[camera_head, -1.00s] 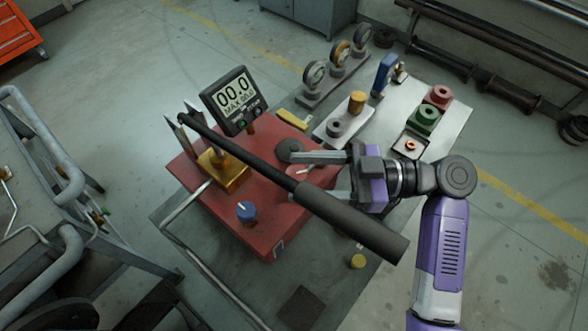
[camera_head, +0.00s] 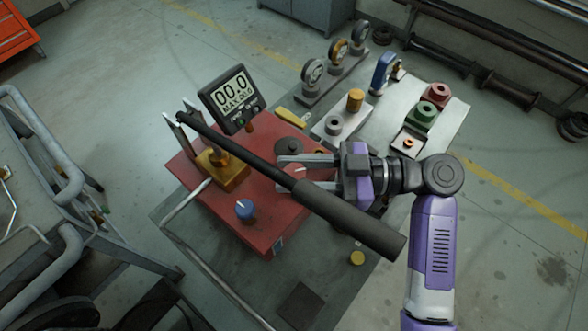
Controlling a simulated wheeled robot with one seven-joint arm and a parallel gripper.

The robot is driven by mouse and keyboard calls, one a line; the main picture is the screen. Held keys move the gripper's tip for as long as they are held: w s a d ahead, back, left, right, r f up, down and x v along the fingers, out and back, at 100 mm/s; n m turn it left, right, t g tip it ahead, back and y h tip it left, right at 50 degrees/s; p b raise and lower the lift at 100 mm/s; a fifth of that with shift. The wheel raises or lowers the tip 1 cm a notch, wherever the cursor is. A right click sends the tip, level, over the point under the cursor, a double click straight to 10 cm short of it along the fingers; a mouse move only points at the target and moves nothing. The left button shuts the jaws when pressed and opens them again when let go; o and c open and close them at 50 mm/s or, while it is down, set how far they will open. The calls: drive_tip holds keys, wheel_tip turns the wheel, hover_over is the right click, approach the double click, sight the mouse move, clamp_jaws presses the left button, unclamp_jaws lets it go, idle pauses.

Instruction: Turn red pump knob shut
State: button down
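The red pump (camera_head: 265,232) is a red box on the table, with a grey digital gauge (camera_head: 229,98) at its back. The red knob (camera_head: 298,172) with a white pointer mark is on its right part, the same red as the body and partly hidden. My gripper (camera_head: 280,173) reaches in from the right, its two fingers apart with the knob between them. I see no clear contact. The long black lever (camera_head: 250,172) crosses in front and hides part of the lower finger. A blue knob (camera_head: 245,210) with a white mark is at the pump's front.
A dark round cap (camera_head: 288,145) sits just behind my fingers. The lever's thick grip (camera_head: 350,218) passes in front of my gripper. Gauges (camera_head: 312,73), a blue tool (camera_head: 382,72) and green and red flanged parts (camera_head: 426,116) stand at the back right. A grey cart (camera_head: 70,240) is at left.

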drive_tip(key=shift+m+t, duration=0.3)
drive_tip(key=shift+t, duration=0.2)
drive_tip(key=m+t+b, duration=0.1)
drive_tip(key=m+t, duration=0.1)
drive_tip(key=t, duration=0.1)
drive_tip(key=shift+s+f, duration=0.1)
drive_tip(key=m+t+h+b, duration=0.1)
drive_tip(key=t, duration=0.1)
drive_tip(key=m+t+h, duration=0.1)
drive_tip(key=m+t, duration=0.1)
drive_tip(key=t, duration=0.1)
drive_tip(key=shift+m+h+b, duration=0.3)
drive_tip(key=shift+b, duration=0.05)
drive_tip(key=m+t+h, duration=0.1)
drive_tip(key=t, duration=0.1)
drive_tip(key=m+t+h, duration=0.1)
drive_tip(key=shift+r+m+t+h, duration=0.2)
drive_tip(key=shift+m+t+h, duration=0.1)
drive_tip(key=shift+m+t, duration=0.1)
drive_tip(key=shift+m+t+h+p, duration=0.6)
drive_tip(key=shift+m+t+h, duration=0.1)
drive_tip(key=shift+h, duration=0.2)
drive_tip(key=c, duration=1)
unclamp_jaws()
